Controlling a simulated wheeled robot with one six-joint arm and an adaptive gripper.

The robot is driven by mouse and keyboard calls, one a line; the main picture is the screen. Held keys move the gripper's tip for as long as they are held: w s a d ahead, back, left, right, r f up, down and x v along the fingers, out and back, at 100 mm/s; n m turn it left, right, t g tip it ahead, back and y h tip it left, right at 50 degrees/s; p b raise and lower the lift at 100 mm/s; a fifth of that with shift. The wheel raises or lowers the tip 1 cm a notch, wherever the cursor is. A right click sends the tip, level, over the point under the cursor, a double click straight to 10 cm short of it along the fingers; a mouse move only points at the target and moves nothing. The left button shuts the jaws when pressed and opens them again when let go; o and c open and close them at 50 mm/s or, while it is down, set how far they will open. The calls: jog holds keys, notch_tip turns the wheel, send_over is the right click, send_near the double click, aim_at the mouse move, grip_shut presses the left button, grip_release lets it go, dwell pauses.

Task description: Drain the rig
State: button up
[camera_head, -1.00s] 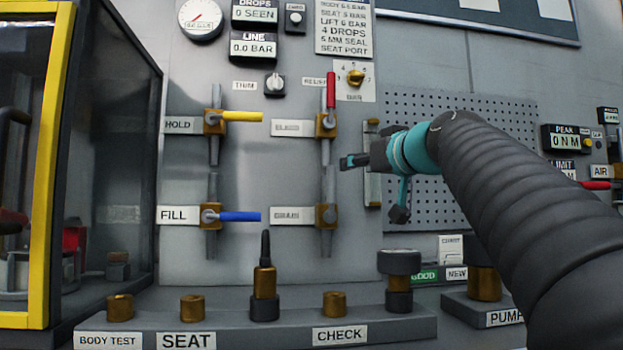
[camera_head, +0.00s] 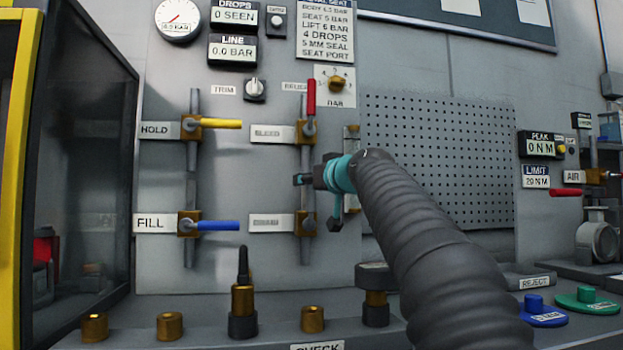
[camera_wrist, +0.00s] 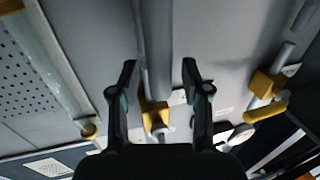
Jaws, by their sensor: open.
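The valve labelled DRAIN, its print blurred, has a brass body (camera_head: 305,223) on the lower part of the right pipe; I cannot make out its lever. Above it on the same pipe is a brass valve (camera_head: 307,131) with a red lever (camera_head: 311,97) pointing up. My gripper (camera_head: 318,202) is in front of this pipe between the two valves, empty. In the wrist view my gripper (camera_wrist: 159,72) has its fingers apart, with the grey pipe (camera_wrist: 157,40) and a brass valve body (camera_wrist: 155,112) seen between them; contact cannot be told.
The HOLD valve's yellow lever (camera_head: 220,124) and the FILL valve's blue lever (camera_head: 218,226) point right on the left pipe. The line display (camera_head: 232,50) reads 0.0 bar. A bench block with brass fittings (camera_head: 312,319) lies below. A pegboard (camera_head: 440,160) is to the right.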

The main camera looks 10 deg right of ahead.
grip_shut()
